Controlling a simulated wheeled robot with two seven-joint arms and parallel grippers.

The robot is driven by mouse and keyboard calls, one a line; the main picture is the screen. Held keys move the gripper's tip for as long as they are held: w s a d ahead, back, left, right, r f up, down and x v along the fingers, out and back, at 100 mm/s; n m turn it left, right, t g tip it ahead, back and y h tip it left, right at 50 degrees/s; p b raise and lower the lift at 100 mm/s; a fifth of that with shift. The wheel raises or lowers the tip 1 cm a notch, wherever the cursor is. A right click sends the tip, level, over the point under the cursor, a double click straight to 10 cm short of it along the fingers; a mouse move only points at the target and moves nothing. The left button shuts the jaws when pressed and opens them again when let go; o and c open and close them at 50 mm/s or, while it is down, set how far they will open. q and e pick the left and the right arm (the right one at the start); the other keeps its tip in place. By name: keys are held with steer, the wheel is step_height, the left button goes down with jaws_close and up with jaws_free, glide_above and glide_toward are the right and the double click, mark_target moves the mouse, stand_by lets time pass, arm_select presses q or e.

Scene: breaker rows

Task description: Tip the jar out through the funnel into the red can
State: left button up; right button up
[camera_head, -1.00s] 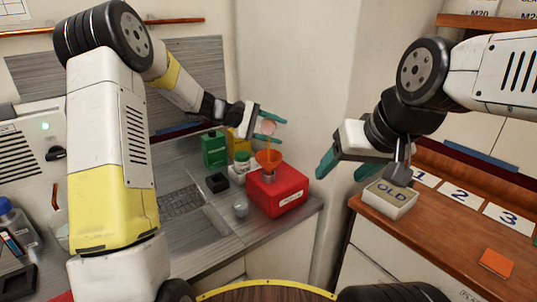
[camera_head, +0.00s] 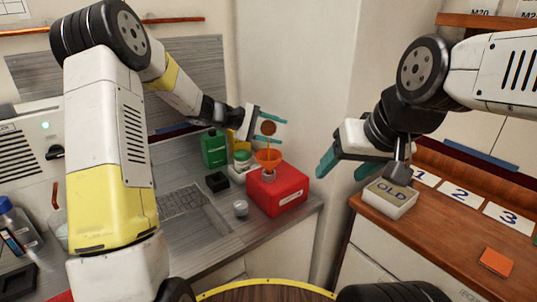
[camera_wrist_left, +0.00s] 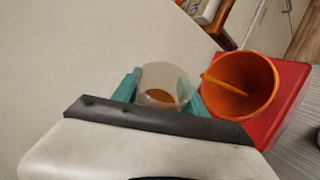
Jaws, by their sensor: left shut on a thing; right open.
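My left gripper (camera_head: 273,130) is shut on a small clear jar (camera_head: 268,124) and holds it tilted above the funnel. The jar also shows between the teal fingers in the left wrist view (camera_wrist_left: 160,78), with some orange-brown content in it. An orange stream (camera_wrist_left: 221,84) runs into the orange funnel (camera_head: 268,157). The funnel sits upright on the neck of the red can (camera_head: 290,191), and its wide bowl shows in the left wrist view (camera_wrist_left: 262,92). My right gripper (camera_head: 345,168) is open and empty, to the right of the can.
A green bottle (camera_head: 214,150), a white-and-green jar (camera_head: 241,160), a black block (camera_head: 217,182) and a small grey cup (camera_head: 240,208) stand left of the can. On the right, a box marked OLD (camera_head: 390,200) and an orange pad (camera_head: 497,262) lie on the wooden counter.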

arm_select(q)
steer(key=shift+r+m+t+p, duration=0.3)
steer(key=shift+m+t+p, duration=0.1)
steer(key=shift+m, duration=0.1)
stand_by(0.7)
steer(key=shift+s+r+m+t+p, duration=0.3)
steer(key=shift+s+m+t+p, duration=0.1)
steer(key=shift+s+m, duration=0.2)
stand_by(0.7)
steer(key=shift+s+r+m+t+h+p, duration=0.1)
steer(key=shift+r+m+t+h+p, duration=0.2)
steer(key=shift+m+t+h+p, duration=0.15)
stand_by(0.9)
steer(key=shift+s+f+m, duration=0.1)
steer(key=shift+f+m, duration=0.1)
steer(key=shift+m, duration=0.15)
steer(key=shift+r+n, duration=0.15)
steer(key=shift+n, duration=0.25)
steer(key=shift+w+f+n+g+y, duration=0.25)
steer(key=shift+n+g+y, duration=0.1)
steer(key=shift+n+g, duration=0.1)
steer(key=shift+w+f+n+g, duration=0.25)
steer(key=shift+w+n+g, duration=0.15)
steer(key=shift+w+n, duration=0.05)
steer(key=shift+w, duration=0.1)
